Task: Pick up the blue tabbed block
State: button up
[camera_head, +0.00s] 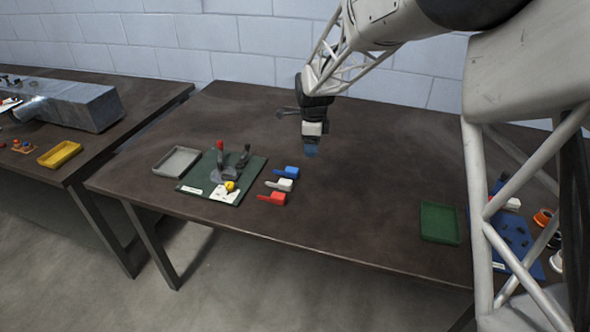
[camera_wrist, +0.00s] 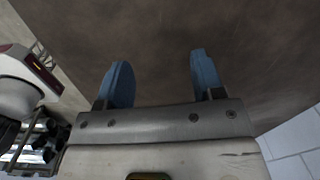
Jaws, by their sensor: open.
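The blue tabbed block (camera_head: 288,173) lies on the brown table just right of the green mat, at the back of a short row of tabbed blocks. A white tabbed block (camera_head: 281,184) and a red tabbed block (camera_head: 273,198) lie in front of it. My gripper (camera_head: 312,150) is above the table, behind and slightly right of the blue block, and apart from it. In the wrist view my gripper (camera_wrist: 160,78) shows two blue fingertips spread wide with only bare table between them. The blue block is not in the wrist view.
The green mat (camera_head: 245,193) holds a clamp-like fixture (camera_head: 232,165) with a red handle. A grey tray (camera_head: 177,162) lies at its left and a green tray (camera_head: 439,222) at the right. The table's middle (camera_head: 360,200) is clear. A second table (camera_head: 100,150) stands left.

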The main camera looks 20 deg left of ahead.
jog(key=m, duration=0.2)
send_over(292, 169)
notch_tip(292, 169, down, 6)
jog(key=shift+w+a+r, duration=0.1)
jog(key=shift+r, duration=0.05)
jog(key=shift+f, duration=1.3)
jog(key=shift+f, duration=2.6)
jog(key=shift+c, duration=0.3)
jog(key=c, duration=0.9)
